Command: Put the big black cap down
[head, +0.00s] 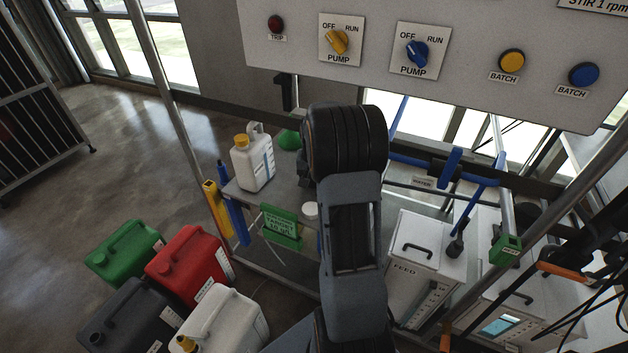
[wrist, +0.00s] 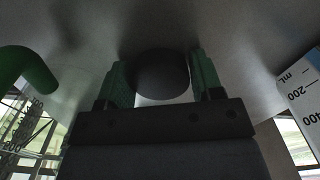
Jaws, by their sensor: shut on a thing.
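The big black cap (wrist: 162,75) is between the green-padded fingers of my gripper (wrist: 162,82) in the wrist view. The gripper is shut on it, with a finger on either side. A grey bench top (wrist: 238,50) fills the view behind the cap. I cannot tell whether the cap touches it. In the head view my arm hides the cap and most of the gripper, over the right part of the small bench (head: 268,195).
A white jug (head: 252,163) with a yellow cap and a green object (head: 288,139) stand on the bench. A white round piece (head: 310,210) is near its front edge. Several canisters, one red (head: 190,262), stand on the floor at left. A control panel (head: 440,50) hangs above.

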